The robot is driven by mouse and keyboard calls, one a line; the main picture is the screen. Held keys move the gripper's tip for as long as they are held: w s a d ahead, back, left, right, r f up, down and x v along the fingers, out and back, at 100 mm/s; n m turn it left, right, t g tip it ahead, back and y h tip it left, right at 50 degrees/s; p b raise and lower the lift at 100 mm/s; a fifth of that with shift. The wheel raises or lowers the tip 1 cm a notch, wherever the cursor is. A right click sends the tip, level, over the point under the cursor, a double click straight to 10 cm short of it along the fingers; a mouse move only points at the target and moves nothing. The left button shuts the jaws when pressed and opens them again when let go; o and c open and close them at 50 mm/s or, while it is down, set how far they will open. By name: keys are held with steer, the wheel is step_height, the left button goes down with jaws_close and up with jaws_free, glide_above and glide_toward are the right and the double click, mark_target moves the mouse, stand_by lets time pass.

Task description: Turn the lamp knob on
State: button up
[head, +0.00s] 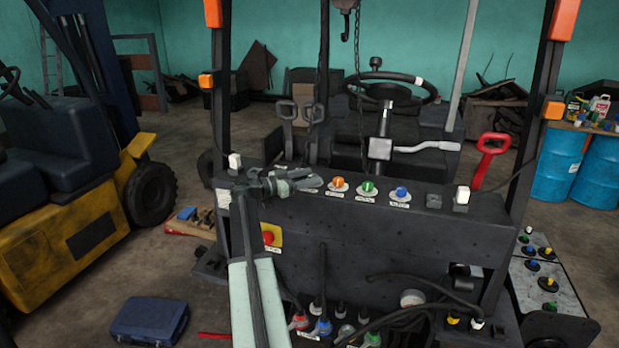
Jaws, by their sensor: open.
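A row of small round knobs sits on top of the dark dashboard (360,235): an orange knob (338,183), a green knob (368,187) and a blue knob (401,192). Each has a white label below it, too small to read, so I cannot tell which one is the lamp knob. My gripper (304,179) is open over the left part of the dashboard, its fingers pointing right, just left of the orange knob. It seems apart from that knob. The fingers hide the panel beneath them, where part of another label shows.
A white-topped switch (462,195) stands at the dashboard's right end. A red emergency button (268,237) is on its front. The steering wheel (385,85), a grey lever (430,147) and a red handle (492,155) rise behind. Space above the coloured knobs looks clear.

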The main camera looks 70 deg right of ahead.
steer(key=v, duration=0.7)
steer(key=shift+w+a, duration=0.15)
steer(key=shift+a, duration=0.05)
